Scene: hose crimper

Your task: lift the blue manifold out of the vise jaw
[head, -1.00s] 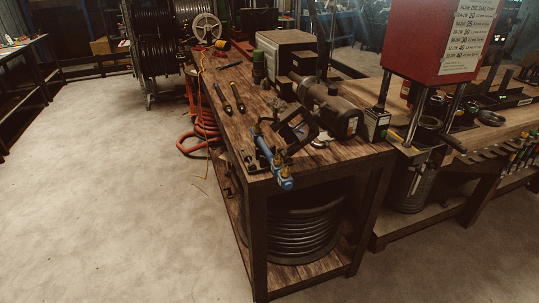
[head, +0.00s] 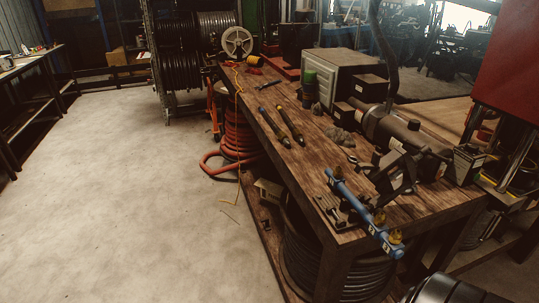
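The blue manifold (head: 357,209) is a long blue bar with brass fittings near its front end. It lies at a slant at the front left corner of the wooden workbench, and its near end sticks out past the bench edge. Dark metal parts that look like the vise (head: 331,210) sit beside and under its middle. I cannot tell how tightly the jaw holds it. Neither of my grippers shows in the head view.
Two dark-handled tools (head: 290,126) lie on the workbench (head: 318,152). A black angled frame (head: 397,173) and a dark motor (head: 392,130) stand right of the manifold. The floor (head: 130,200) at left is clear.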

